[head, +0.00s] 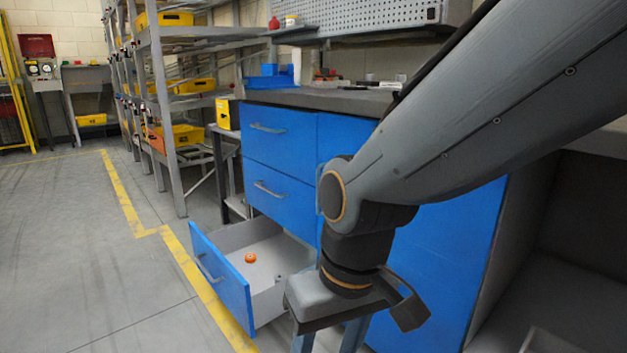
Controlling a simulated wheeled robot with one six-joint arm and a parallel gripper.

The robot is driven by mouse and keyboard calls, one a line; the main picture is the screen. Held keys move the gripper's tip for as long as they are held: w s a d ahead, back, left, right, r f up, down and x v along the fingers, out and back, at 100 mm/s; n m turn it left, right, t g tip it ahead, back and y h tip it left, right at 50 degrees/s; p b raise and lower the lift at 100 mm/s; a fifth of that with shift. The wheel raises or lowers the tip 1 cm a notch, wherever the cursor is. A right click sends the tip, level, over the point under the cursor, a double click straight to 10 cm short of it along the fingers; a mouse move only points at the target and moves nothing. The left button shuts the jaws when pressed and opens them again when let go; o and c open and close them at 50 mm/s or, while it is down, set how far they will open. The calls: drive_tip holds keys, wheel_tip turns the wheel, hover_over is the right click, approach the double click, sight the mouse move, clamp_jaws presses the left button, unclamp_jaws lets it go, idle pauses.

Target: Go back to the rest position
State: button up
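My gripper (330,342) hangs pointing down at the bottom middle of the head view, in front of the blue cabinet and to the right of the open drawer. Its two grey-blue fingers stand apart with a gap between them. The lower ends of the fingers are cut off by the picture edge. My arm reaches in from the upper right and bends down at the wrist.
The blue cabinet's bottom drawer (222,284) is pulled open, with a small orange round object (250,257) inside. Two upper drawers (280,138) are shut. A grey rack (160,110) holds yellow bins. The floor at left (80,260) is clear.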

drive_tip(key=s+a+r+n, duration=0.1)
drive_tip(key=s+a+r, duration=0.15)
drive_tip(key=s, duration=0.25)
drive_tip(key=d+r+m+p, duration=0.2)
drive_tip(key=d+r+p, duration=0.4)
drive_tip(key=r+p, duration=0.3)
drive_tip(key=d+r+m+h+p, duration=0.1)
drive_tip(key=d+r+p, duration=0.6)
drive_tip(key=p, duration=0.8)
drive_tip(key=d+r+m+p, duration=0.3)
drive_tip(key=d+r+p, duration=0.4)
drive_tip(key=r+p, duration=0.4)
drive_tip(key=shift+g+h+p, duration=0.3)
drive_tip(key=shift+g+p, duration=0.1)
drive_tip(key=shift+p, duration=0.6)
drive_tip(key=shift+w, duration=0.1)
